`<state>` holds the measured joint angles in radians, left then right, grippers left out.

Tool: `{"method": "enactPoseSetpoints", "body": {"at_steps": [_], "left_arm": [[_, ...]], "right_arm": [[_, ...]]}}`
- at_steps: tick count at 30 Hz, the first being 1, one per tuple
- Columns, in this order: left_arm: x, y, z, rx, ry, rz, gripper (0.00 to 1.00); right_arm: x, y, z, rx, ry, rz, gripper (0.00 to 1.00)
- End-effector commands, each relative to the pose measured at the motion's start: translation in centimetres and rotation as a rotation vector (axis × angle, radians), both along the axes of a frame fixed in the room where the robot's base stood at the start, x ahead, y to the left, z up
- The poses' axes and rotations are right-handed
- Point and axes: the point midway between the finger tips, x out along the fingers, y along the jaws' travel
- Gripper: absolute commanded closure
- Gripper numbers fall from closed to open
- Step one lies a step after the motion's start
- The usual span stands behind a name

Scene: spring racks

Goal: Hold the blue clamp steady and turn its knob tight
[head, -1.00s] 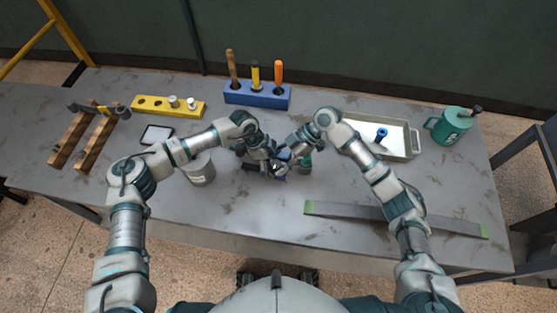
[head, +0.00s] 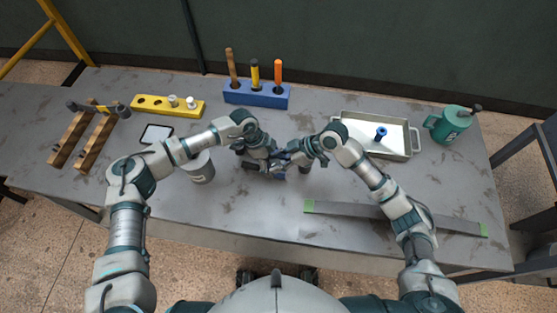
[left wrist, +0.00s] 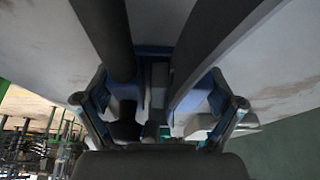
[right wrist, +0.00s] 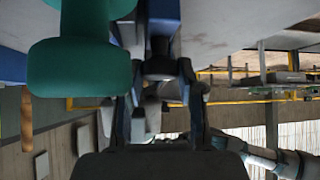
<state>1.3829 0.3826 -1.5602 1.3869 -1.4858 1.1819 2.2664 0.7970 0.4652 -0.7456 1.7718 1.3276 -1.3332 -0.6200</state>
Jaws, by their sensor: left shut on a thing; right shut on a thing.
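The blue clamp (head: 279,157) is held low over the middle of the table, largely hidden by both grippers. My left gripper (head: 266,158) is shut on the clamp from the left. In the left wrist view blue clamp parts (left wrist: 125,92) show between its fingers (left wrist: 160,108), with dark bars crossing in front. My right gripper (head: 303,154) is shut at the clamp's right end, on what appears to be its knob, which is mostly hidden. In the right wrist view a blue part (right wrist: 164,12) is above the close-set fingers (right wrist: 163,80). A teal rounded part (right wrist: 82,65) fills the left there.
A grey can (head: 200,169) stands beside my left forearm. A blue holder (head: 256,96) with handled tools is behind the grippers. A tray (head: 399,152) with a blue item, a green mug-like can (head: 448,125) and a green-ended bar (head: 350,211) are at right. The front middle is clear.

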Motion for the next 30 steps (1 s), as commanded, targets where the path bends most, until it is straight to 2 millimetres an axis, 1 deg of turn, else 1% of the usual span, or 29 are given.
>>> {"method": "enactPoseSetpoints", "body": {"at_steps": [2,3,6,14,17,20,30], "left_arm": [[-0.2,-0.2,0.0,-0.002,0.003,-0.004,0.67],[-0.2,-0.2,0.0,-0.002,0.003,-0.004,0.67],[-0.2,-0.2,0.0,-0.002,0.003,-0.004,0.67],[-0.2,-0.1,0.0,-0.002,0.003,-0.003,0.67],[-0.2,-0.1,0.0,-0.002,0.003,-0.003,0.67],[-0.2,-0.1,0.0,-0.001,0.003,-0.002,0.67],[-0.1,-0.1,0.0,-0.001,0.003,-0.002,0.67]], "right_arm": [[0.2,-0.1,0.0,-0.001,-0.003,-0.004,0.97],[0.2,-0.1,0.0,-0.001,-0.002,-0.004,0.59],[0.2,-0.1,0.0,-0.001,-0.003,-0.003,0.38],[0.1,-0.1,0.0,-0.001,-0.001,0.000,0.38],[0.1,-0.4,0.4,0.000,-0.003,0.000,0.38],[0.1,-1.4,1.3,-0.001,-0.004,-0.001,0.38],[-0.2,-6.6,6.4,-0.002,-0.004,-0.003,0.38]]}}
